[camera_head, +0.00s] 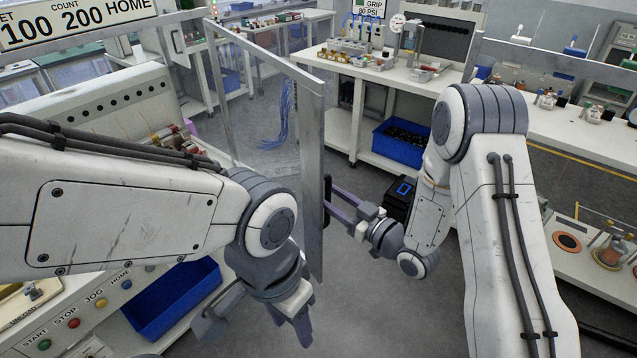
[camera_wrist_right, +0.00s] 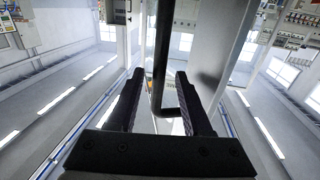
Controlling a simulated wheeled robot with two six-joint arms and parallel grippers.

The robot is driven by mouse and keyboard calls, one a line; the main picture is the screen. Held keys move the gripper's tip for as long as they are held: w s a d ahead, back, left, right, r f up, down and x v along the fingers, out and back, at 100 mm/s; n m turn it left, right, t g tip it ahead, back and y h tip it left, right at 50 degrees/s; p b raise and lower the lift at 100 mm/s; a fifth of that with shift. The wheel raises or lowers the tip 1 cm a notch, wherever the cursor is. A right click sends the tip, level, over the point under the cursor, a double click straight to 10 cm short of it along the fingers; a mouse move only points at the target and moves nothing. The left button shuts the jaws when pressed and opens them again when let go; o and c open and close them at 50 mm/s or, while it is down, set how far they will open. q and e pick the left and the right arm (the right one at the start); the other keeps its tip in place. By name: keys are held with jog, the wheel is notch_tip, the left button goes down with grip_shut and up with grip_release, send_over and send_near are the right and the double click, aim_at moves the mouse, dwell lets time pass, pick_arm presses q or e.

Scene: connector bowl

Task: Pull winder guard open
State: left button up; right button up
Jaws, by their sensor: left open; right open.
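The winder guard (camera_head: 312,190) is a clear panel in a grey metal frame, standing swung out from the winder in the middle of the head view. Its dark handle (camera_head: 327,213) is on the frame's right face. My right gripper (camera_head: 331,202) is at the handle with its fingers pointing left toward the frame. In the right wrist view the black bar handle (camera_wrist_right: 161,70) lies between the two open fingers, apart from both. My left gripper (camera_head: 290,335) hangs low in front of the guard, pointing down, open and empty; its fingertips are partly hard to make out.
The winder (camera_head: 110,100) with its button panel (camera_head: 85,320) is at left, partly behind my left arm. A blue bin (camera_head: 170,300) sits below it. A workbench (camera_head: 375,70) with another blue bin (camera_head: 402,142) stands behind. Floor (camera_head: 365,300) right of the guard is free.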

jog(key=p+x, duration=0.1)
jog(key=x, duration=0.3)
jog(key=shift+w+a, duration=0.2)
jog(key=shift+w, duration=0.05)
jog(key=shift+c, duration=0.3)
grip_shut()
dwell(1.0)
